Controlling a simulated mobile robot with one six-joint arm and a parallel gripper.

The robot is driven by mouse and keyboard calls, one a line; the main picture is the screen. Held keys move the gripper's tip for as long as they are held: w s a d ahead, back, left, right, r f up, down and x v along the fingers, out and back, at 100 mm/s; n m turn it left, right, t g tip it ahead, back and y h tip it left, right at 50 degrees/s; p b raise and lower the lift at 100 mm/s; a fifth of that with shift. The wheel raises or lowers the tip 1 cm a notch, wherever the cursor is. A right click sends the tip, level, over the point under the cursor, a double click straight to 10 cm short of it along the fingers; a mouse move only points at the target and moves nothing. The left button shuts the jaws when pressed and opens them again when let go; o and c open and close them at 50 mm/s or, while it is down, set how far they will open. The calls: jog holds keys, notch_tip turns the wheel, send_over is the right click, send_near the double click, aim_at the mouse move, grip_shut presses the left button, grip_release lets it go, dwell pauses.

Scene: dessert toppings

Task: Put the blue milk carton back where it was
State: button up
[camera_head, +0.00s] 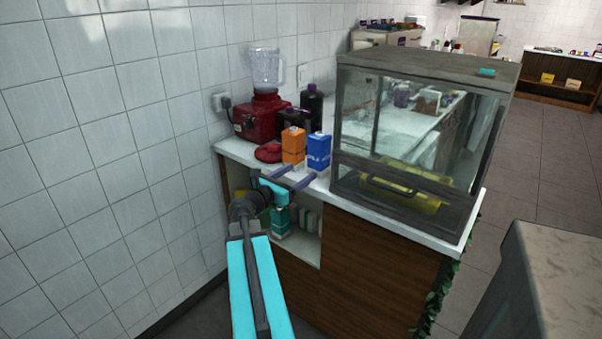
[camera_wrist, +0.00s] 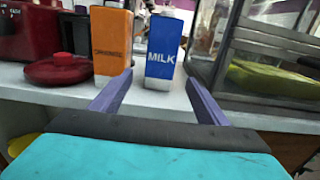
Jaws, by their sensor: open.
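The blue milk carton (camera_head: 318,151) stands upright on the white counter, just right of an orange carton (camera_head: 293,145). In the wrist view the blue carton (camera_wrist: 164,52), marked MILK, is ahead of and between my fingers, with the orange carton (camera_wrist: 111,45) to its left. My gripper (camera_head: 294,178) is open and empty at the counter's front edge. Its two purple fingers also show in the wrist view (camera_wrist: 160,98), spread apart, pointing toward the blue carton. I cannot tell whether the fingertips reach beside the carton's base.
A glass display case (camera_head: 420,135) stands close right of the blue carton. A red blender (camera_head: 263,105), a dark bottle (camera_head: 312,104) and a red lid-like object (camera_head: 269,152) are behind and left. An open shelf (camera_head: 305,245) lies below the counter.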

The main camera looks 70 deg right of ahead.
dwell(0.8)
jog(key=w+a+f+m+t+y, duration=0.1)
jog(key=w+a+f+m+y, duration=0.2)
jog(key=a+f, duration=0.85)
jog(key=w+a+f+m+t+y, duration=0.1)
jog(key=w+a+f+m+y, duration=0.3)
jog(key=a+f, duration=0.75)
jog(key=w+a+f+t+y, duration=0.15)
jog(key=w+a+f, duration=0.5)
jog(key=f, duration=0.85)
jog(key=s+a+f+m+g+y, duration=0.1)
jog(key=s+a+f+m+y, duration=0.15)
jog(key=a+f, duration=0.45)
jog(key=s+a+f+m+g+y, duration=0.1)
jog(key=s+a+f+y, duration=0.2)
jog(key=a, duration=0.9)
jog(key=s+a+f+m+y, duration=0.1)
jog(key=s+a+f, duration=0.1)
jog(key=s+a, duration=0.2)
jog(key=s+a+f+m+g+y, duration=0.1)
jog(key=s+a+f+m, duration=0.1)
jog(key=a, duration=0.7)
jog(key=s+a+f+m+g+y, duration=0.1)
jog(key=s+a+f, duration=0.2)
jog(key=s+a, duration=0.2)
jog(key=shift+s+a+f, duration=0.3)
jog(key=shift+s+a, duration=0.05)
jog(key=shift+a, duration=0.4)
jog(key=shift+m, duration=0.25)
